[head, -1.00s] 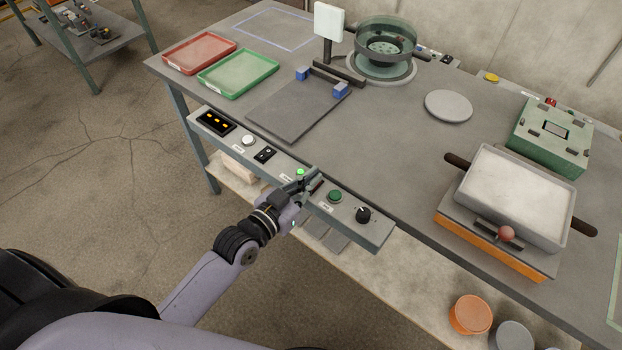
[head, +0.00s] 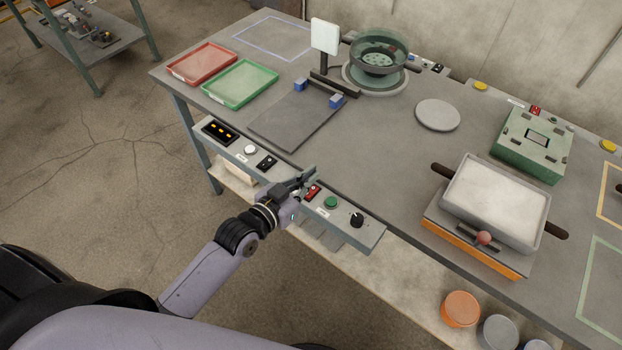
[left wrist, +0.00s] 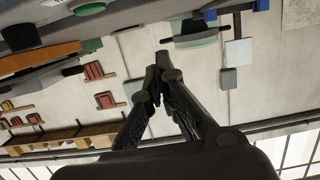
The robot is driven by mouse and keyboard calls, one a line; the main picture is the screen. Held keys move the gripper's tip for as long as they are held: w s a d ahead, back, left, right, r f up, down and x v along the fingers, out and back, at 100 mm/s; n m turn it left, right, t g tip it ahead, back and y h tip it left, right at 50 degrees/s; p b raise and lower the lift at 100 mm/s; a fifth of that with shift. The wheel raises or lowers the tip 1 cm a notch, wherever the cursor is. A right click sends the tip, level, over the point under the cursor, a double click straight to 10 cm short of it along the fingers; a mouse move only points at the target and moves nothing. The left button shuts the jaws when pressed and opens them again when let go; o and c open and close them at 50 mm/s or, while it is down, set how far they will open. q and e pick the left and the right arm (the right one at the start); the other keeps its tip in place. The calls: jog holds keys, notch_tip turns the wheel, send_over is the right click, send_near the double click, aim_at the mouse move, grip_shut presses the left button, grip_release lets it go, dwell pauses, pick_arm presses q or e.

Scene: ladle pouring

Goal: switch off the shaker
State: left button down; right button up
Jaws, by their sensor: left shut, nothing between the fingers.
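The front control panel (head: 375,236) carries a red switch (head: 312,192), a green button (head: 331,202), a black knob (head: 356,220), a black rocker switch (head: 266,162) and a white button (head: 250,150). My left gripper (head: 311,174) is shut and empty, just above the panel beside the red switch. It covers the panel between the rocker and the red switch. Its closed fingers also show in the left wrist view (left wrist: 161,75). A round sieve unit (head: 377,58) stands at the back; I cannot tell whether it is the shaker. My right gripper is out of view.
Red (head: 203,64) and green (head: 240,84) trays lie at the table's far left. A dark plate (head: 290,122) lies behind the panel. A white-filled pan (head: 497,200) and a green box (head: 533,143) stand at the right. The floor left of the table is clear.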

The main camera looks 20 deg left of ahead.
pick_arm(q)
jog(key=v, duration=0.8)
jog(key=shift+s+r+b, duration=0.2)
jog(key=shift+r+b, duration=0.2)
jog(key=shift+r, duration=0.05)
jog(key=s+a+f+n+g+y, duration=0.1)
jog(key=s+a+f+g, duration=0.1)
jog(key=f, duration=0.8)
jog(key=s+a+f+g+y, duration=0.2)
jog(key=s+f, duration=0.1)
jog(key=f, duration=0.7)
jog(key=s+a+f+n+g+y, duration=0.1)
jog(key=s+a+f+g, duration=0.1)
jog(key=f, duration=0.9)
jog(key=s+f+g, duration=0.3)
jog(key=s+f, duration=0.7)
jog(key=s, duration=0.3)
jog(key=s+f+g+y, duration=0.1)
jog(key=s+f+g, duration=0.3)
jog(key=s+f, duration=0.6)
jog(key=s, duration=0.4)
jog(key=shift+d+g, duration=0.25)
jog(key=shift+g, duration=0.05)
